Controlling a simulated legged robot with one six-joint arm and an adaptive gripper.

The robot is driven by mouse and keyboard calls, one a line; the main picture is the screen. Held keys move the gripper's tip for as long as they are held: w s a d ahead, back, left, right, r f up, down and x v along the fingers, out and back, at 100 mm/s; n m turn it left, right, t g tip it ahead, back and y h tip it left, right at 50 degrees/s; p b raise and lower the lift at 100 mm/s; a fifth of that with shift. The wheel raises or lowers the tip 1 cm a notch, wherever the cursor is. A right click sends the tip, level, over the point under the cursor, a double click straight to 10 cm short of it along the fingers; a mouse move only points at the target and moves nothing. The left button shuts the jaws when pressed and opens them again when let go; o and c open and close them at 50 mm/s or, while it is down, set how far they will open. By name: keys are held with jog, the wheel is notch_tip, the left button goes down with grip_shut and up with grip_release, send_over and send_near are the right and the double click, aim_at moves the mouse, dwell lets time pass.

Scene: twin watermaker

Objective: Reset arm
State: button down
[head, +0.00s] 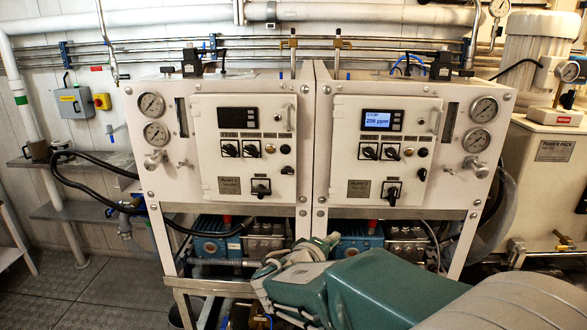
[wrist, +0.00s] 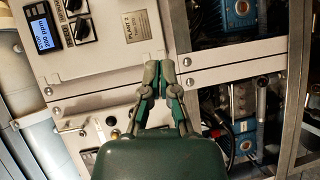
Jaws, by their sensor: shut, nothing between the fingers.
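My gripper (head: 326,241) is in front of the lower middle of the two white watermaker cabinets in the head view, below their panels. In the wrist view my gripper (wrist: 160,66) has its fingertips together, with nothing between them. The left cabinet panel (head: 243,150) has a dark display, and the right cabinet panel (head: 385,150) has a lit display (head: 383,120) reading 286 ppm. The lit display (wrist: 41,33) also shows at the upper left of the wrist view. My arm hides part of the lower frame.
Blue pumps (head: 217,240) sit under the cabinets in a metal frame (head: 200,286). Round gauges (head: 484,110) are on the cabinet faces. A grey box (head: 75,104) hangs on the left wall above a shelf with a mug (head: 38,151). The floor (head: 70,290) at left is clear.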

jog(key=s+d+m+g+y, duration=0.1)
jog(key=s+d+m+g, duration=0.65)
jog(key=s+d, duration=0.6)
jog(key=s+a+f+m+y, duration=0.1)
jog(key=s+a+y, duration=0.2)
jog(key=s, duration=0.3)
jog(key=s+a+m+y, duration=0.2)
jog(key=s+y, duration=0.3)
jog(key=s, duration=0.2)
jog(key=shift+s+a+f, duration=0.3)
jog(key=shift+a+f, duration=0.1)
